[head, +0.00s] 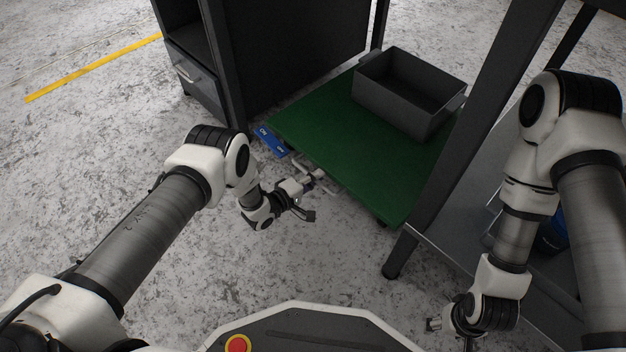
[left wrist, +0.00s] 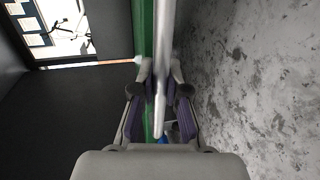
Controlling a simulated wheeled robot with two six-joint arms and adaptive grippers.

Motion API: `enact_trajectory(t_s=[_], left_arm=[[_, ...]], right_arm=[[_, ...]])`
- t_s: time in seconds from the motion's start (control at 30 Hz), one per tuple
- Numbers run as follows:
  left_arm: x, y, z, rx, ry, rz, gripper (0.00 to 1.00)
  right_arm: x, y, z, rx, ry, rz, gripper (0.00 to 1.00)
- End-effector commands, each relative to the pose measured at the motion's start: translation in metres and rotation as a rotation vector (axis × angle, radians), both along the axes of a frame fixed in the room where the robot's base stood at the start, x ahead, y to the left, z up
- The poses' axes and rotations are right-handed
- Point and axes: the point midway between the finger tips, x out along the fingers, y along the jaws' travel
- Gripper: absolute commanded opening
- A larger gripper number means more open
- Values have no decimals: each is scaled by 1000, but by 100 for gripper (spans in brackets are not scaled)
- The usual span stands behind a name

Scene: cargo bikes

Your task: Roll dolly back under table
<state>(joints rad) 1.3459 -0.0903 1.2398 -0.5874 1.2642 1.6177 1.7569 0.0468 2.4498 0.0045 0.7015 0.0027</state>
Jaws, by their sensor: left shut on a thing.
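The dolly has a flat green deck (head: 340,142) and stands low on the floor, partly between the dark cabinet and the table leg. A grey open bin (head: 408,92) sits on its far part. A pale handle bar (head: 347,189) runs along its near edge; it shows as a light bar in the left wrist view (left wrist: 163,50). My left gripper (head: 314,181) is shut on this handle, with its fingers (left wrist: 160,92) on both sides of the bar. My right gripper (head: 437,324) hangs low at the bottom right, away from the dolly; its jaws are too small to judge.
A dark cabinet with a drawer (head: 197,82) stands left of the dolly. A dark table leg (head: 455,150) and a grey lower shelf (head: 455,235) are at its right. A blue item with white marks (head: 271,141) lies by the dolly's left corner. The near floor is clear.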

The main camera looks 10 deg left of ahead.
Motion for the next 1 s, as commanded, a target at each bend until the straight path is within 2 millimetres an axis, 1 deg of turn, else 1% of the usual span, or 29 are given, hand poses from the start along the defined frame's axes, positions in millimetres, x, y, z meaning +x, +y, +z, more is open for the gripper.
enact_trajectory(t_s=[0.03, 0.17, 0.2, 0.27, 0.3, 0.57, 0.67, 0.77, 1.0], left_arm=[[4, 0, 3, -1, -8, 2, 0], [4, 0, 3, -1, -10, 2, 0], [4, -1, 3, -1, -10, 2, 16], [4, -1, 3, -1, -10, 2, 38], [4, 0, 3, -1, -10, 2, 39], [2, 0, 2, 0, -5, 0, 39], [-3, 4, 3, 0, -3, 1, 39], [-16, 14, 5, 1, -1, 2, 39], [-63, 52, 18, 0, -3, 3, 39]], right_arm=[[0, 0, 0, 0, 0, 0, 61], [0, 0, 0, 0, 0, 0, 61], [0, 0, 0, 0, 0, 0, 61], [0, 0, 0, 0, 0, 0, 61], [0, 0, 0, 0, 0, 0, 61], [0, 0, 0, 0, 0, 0, 61], [0, 0, 0, 0, 1, 0, 61], [0, 0, 0, 0, 1, 0, 61], [0, 0, 0, 0, 0, 0, 61]])
